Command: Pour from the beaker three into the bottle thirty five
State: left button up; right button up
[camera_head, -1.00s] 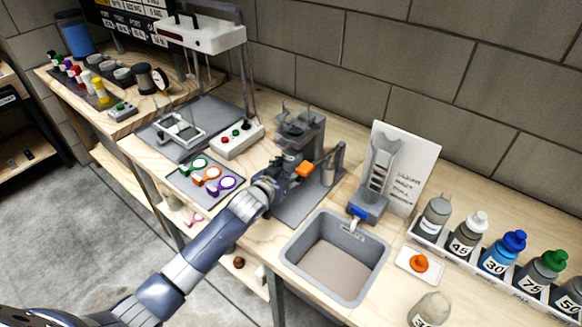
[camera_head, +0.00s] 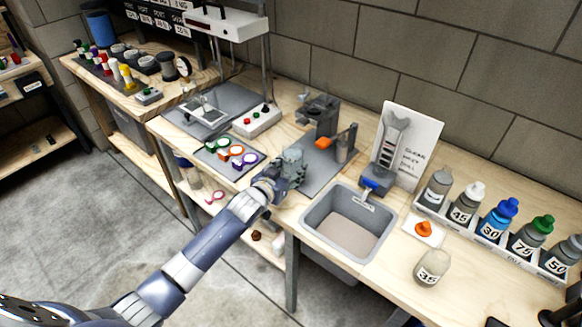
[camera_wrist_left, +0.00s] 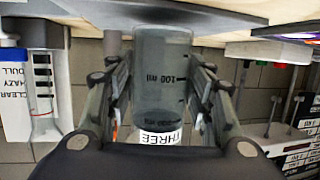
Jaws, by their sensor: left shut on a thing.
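My left gripper (camera_head: 286,172) is in front of the grey stand, over the near side of the bench, left of the sink. It is shut on beaker three (camera_wrist_left: 163,85), a clear grey beaker with "100 ml" markings and a white THREE label, seen between the fingers in the left wrist view. In the head view the fingers and the beaker blend together. Bottle thirty five (camera_head: 432,268), pale with a 35 label, stands upright and uncapped on the bench right of the sink.
The grey sink (camera_head: 349,222) lies between my left gripper and the bottle. An orange cap (camera_head: 423,229) sits on a small white tray behind the bottle. A rack of labelled bottles (camera_head: 497,222) stands to the right. The grey stand (camera_head: 318,115) is behind my gripper.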

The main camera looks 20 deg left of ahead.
aim_at(436, 261)
jog(key=k+j, duration=0.1)
jog(key=k, duration=0.45)
jog(key=i+z, duration=0.15)
jog(key=z, duration=0.2)
jog(key=i+j+z, duration=0.1)
jog(key=z, duration=0.25)
